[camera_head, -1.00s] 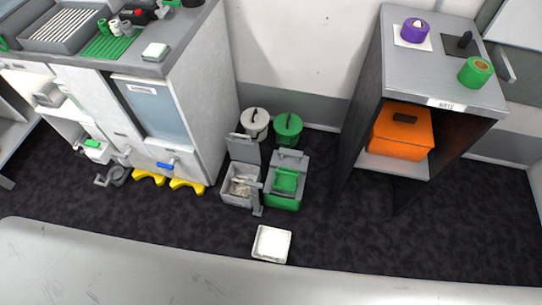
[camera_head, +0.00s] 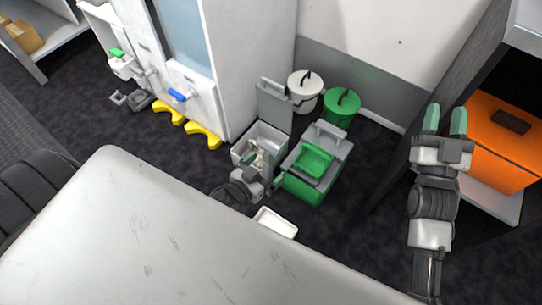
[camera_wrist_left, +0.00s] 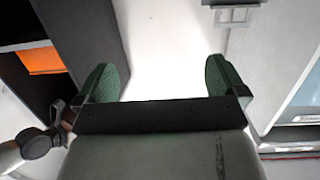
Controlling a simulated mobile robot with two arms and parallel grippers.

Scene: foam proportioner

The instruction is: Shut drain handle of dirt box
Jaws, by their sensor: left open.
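I cannot tell for sure which part is the dirt box or its drain handle. A blue handle (camera_head: 178,95) sits low on the white cabinet (camera_head: 196,92) front in the head view. A green handle (camera_head: 117,53) sits further left, above a small grey fitting (camera_head: 138,98). My left gripper (camera_head: 250,156) is over the grey bin (camera_head: 268,137), apart from both handles; its fingers partly hide one another there. In the left wrist view it (camera_wrist_left: 165,80) is open and empty, green-padded fingers wide apart. My right gripper (camera_head: 445,121) is open and empty in front of the orange box (camera_head: 495,145).
Yellow feet (camera_head: 203,134) stick out below the cabinet. The grey bin's lid is up. A green bin (camera_head: 313,168), a white bucket (camera_head: 305,92) and a green bucket (camera_head: 342,106) stand nearby. A white tray (camera_head: 275,223) lies in front.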

